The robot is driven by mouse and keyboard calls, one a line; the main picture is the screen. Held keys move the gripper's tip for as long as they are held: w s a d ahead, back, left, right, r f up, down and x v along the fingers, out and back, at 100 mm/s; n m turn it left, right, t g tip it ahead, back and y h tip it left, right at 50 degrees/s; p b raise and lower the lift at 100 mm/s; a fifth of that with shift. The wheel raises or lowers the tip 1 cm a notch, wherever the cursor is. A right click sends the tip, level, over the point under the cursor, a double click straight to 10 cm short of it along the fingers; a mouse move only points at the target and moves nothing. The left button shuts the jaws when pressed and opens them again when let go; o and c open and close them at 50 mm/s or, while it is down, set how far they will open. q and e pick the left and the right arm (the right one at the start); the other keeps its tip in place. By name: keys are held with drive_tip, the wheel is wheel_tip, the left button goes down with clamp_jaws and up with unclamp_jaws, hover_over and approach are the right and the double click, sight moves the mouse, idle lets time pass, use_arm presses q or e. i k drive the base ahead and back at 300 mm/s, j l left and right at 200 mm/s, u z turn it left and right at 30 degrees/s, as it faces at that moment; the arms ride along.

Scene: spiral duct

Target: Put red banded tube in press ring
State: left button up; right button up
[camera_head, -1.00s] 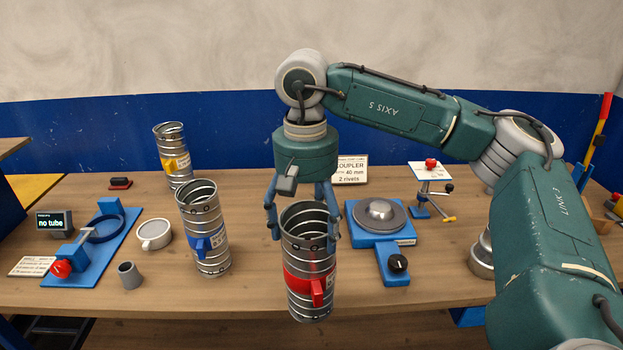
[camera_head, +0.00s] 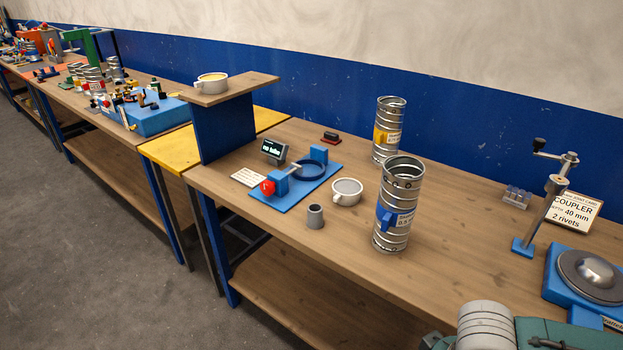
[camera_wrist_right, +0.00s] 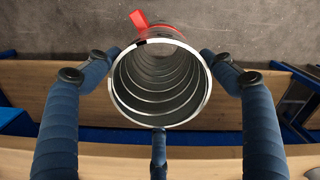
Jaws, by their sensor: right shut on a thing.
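The red banded tube (camera_wrist_right: 160,112) shows in the right wrist view, seen down its open end, with its red tag at the top. My right gripper (camera_wrist_right: 158,90) is shut on it, with blue fingers around its rim. The tube is not visible in the head view, where only part of my right arm shows at the bottom right. The press ring (camera_head: 308,170) is a dark blue ring on a blue base plate (camera_head: 290,196) with a red knob, and it looks empty. My left gripper is not in view.
The blue banded tube (camera_head: 399,205) and the yellow banded tube (camera_head: 388,130) stand upright right of the press. A white cup (camera_head: 346,192) and a small grey cup (camera_head: 315,216) stand close to it. A raised shelf (camera_head: 230,88) is behind left. Bare wood lies along the front edge.

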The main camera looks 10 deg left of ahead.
sight(305, 174)
drive_tip(key=i+j+z, duration=0.2)
drive_tip(key=j, duration=0.45)
drive_tip(key=i+j+z, duration=0.2)
drive_tip(key=j, duration=0.5)
drive_tip(key=i+j+z, duration=0.2)
drive_tip(key=j, duration=0.5)
drive_tip(key=i+j+z, duration=0.2)
drive_tip(key=j, duration=0.55)
drive_tip(key=j+z, duration=0.2)
drive_tip(key=j, duration=0.5)
